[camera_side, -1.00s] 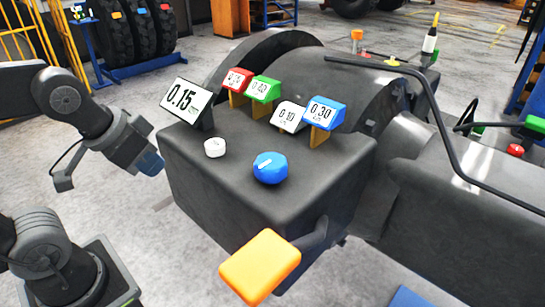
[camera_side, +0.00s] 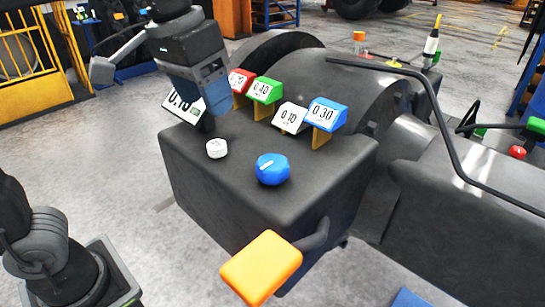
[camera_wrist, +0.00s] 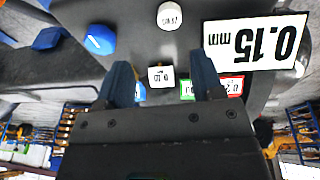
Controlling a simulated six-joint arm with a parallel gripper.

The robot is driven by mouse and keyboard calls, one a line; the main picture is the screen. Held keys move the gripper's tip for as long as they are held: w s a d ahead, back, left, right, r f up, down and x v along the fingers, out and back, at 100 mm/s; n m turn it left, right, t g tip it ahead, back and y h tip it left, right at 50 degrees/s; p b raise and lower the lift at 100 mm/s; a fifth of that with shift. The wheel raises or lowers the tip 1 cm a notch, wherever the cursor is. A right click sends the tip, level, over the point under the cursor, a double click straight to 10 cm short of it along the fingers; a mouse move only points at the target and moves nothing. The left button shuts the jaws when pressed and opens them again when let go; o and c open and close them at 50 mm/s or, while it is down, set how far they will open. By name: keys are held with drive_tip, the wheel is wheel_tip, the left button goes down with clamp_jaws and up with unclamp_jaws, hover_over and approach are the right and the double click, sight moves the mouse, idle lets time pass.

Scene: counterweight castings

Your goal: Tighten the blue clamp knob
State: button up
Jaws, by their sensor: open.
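The blue clamp knob (camera_side: 272,169) sits on the top face of the dark casting (camera_side: 215,205), with a white pointer line on it. It also shows in the wrist view (camera_wrist: 100,40) at the upper left, apart from my fingers. My gripper (camera_side: 219,108) is above the back left part of the casting, left of and higher than the knob, in front of the 0.15 sign (camera_side: 178,108). In the wrist view my gripper (camera_wrist: 163,80) has its two blue fingers apart with nothing held between them.
A small white knob (camera_side: 216,148) stands left of the blue knob. Red (camera_side: 240,80), green (camera_side: 264,89), white (camera_side: 290,117) and blue (camera_side: 327,114) labelled blocks stand behind it. An orange handle (camera_side: 261,267) sticks out at the front. A dark bent bar (camera_side: 440,125) crosses at right.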

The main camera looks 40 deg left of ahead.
sight(273, 161)
drive_tip(key=shift+o, duration=1)
drive_tip(key=w+d+r+g, duration=0.2)
drive_tip(key=d+r, duration=0.3)
drive_tip(key=d, duration=0.4)
drive_tip(key=shift+w+d+r+y, duration=0.3)
drive_tip(key=shift+w+y, duration=0.1)
drive_tip(key=shift+w, duration=0.1)
drive_tip(key=f, duration=1.3)
drive_tip(key=shift+d+f, duration=0.25)
drive_tip(key=shift+d, duration=0.05)
drive_tip(key=c, duration=0.9)
